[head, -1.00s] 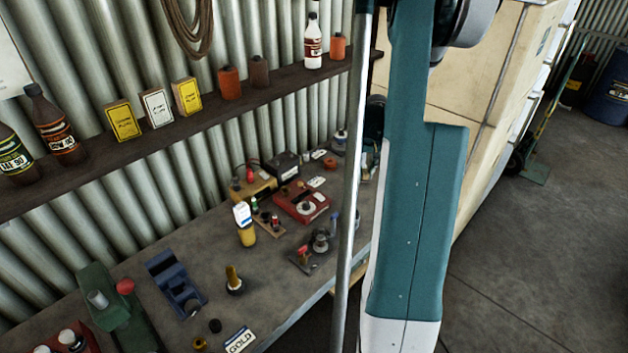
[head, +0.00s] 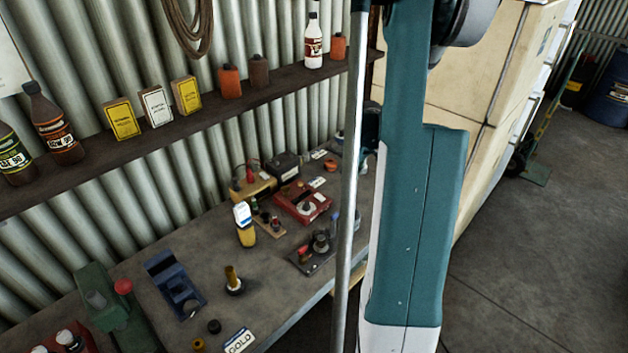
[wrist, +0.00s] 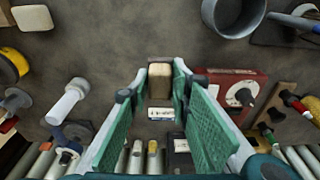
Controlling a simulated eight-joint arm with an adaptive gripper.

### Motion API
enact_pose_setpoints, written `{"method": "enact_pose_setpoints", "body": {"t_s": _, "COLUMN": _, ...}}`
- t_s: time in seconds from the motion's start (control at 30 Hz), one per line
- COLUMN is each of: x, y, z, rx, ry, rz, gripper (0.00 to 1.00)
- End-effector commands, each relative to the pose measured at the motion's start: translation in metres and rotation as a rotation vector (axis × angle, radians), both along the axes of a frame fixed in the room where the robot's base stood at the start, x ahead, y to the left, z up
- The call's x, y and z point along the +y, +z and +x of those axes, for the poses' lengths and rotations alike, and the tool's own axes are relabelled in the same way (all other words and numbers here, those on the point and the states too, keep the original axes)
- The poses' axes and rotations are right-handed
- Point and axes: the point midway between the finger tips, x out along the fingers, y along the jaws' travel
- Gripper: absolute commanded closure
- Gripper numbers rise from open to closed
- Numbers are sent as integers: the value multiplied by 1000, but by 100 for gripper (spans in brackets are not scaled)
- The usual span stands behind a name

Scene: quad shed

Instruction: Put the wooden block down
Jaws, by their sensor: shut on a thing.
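The wooden block (wrist: 159,82) shows in the wrist view as a tan block with a pale top edge, between the tips of my gripper (wrist: 164,80). My gripper's green pads are shut on it from both sides. The grey bench top (wrist: 110,50) lies beyond it; I cannot tell whether the block touches it. In the head view my own arm covers the right part of the bench (head: 205,255), and I cannot make out the block or the fingertips there.
In the wrist view a red box with a dial (wrist: 238,92) sits close to the right of the block. A small white label (wrist: 162,114) is below it, a white-topped bottle (wrist: 68,100) to the left, a grey pot (wrist: 235,12) at upper right. Bare bench shows above the block.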

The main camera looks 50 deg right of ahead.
Motion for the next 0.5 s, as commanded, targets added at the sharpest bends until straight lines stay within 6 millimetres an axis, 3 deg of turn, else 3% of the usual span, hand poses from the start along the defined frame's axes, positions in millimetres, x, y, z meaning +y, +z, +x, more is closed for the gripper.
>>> {"method": "enact_pose_setpoints", "body": {"t_s": 0.33, "x": 0, "y": 0, "z": 2, "rx": 0, "ry": -1, "rz": 0, "gripper": 91}}
{"method": "enact_pose_setpoints", "body": {"t_s": 0.5, "x": 0, "y": 0, "z": 16, "rx": 0, "ry": -1, "rz": 0, "gripper": 91}}
